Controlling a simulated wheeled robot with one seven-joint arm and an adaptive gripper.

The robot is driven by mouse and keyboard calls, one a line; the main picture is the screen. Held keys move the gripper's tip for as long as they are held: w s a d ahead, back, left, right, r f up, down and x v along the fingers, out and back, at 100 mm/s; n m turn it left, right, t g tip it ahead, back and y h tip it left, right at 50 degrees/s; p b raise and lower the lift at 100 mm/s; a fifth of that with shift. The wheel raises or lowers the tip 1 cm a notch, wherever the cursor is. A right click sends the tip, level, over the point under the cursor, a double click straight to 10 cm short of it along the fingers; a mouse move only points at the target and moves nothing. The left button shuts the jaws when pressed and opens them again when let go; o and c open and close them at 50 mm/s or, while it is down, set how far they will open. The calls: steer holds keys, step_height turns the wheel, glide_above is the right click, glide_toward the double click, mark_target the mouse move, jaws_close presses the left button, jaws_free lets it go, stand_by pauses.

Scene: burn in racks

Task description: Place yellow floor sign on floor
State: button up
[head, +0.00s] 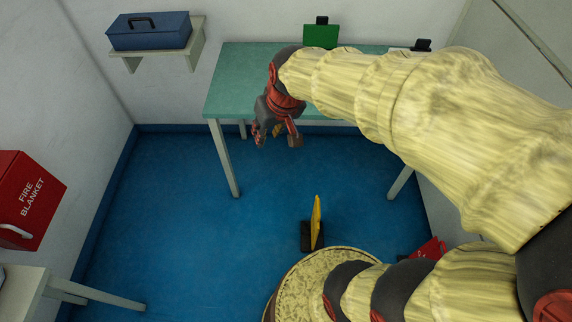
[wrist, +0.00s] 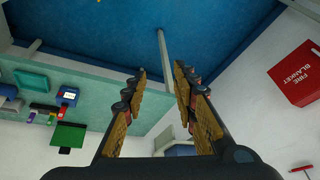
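The yellow floor sign (head: 317,218) stands on the blue floor in the head view. It is seen nearly edge-on, with a black part (head: 306,236) at its foot, close to my round base. My gripper (head: 278,138) hangs at the front edge of the green table, above and to the left of the sign, well apart from it. In the wrist view my gripper (wrist: 159,72) has its two fingers spread with nothing between them. Only a tiny yellow speck shows at the top edge of the wrist view; I cannot tell whether it is the sign.
The green table (head: 235,85) stands at the back wall. A blue toolbox (head: 150,31) sits on a wall shelf at left. A red fire blanket box (head: 30,198) is on the left wall, above a white table (head: 22,290). A red object (head: 430,249) lies right. The left floor is clear.

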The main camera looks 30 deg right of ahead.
steer(key=s+a+r, duration=0.1)
steer(key=s+r, duration=0.1)
steer(key=s, duration=0.5)
steer(key=s+a+r+n+t, duration=0.1)
steer(key=s+a+r, duration=0.1)
steer(key=s, duration=0.5)
steer(key=shift+s+r, duration=0.15)
steer(key=shift+r, duration=0.55)
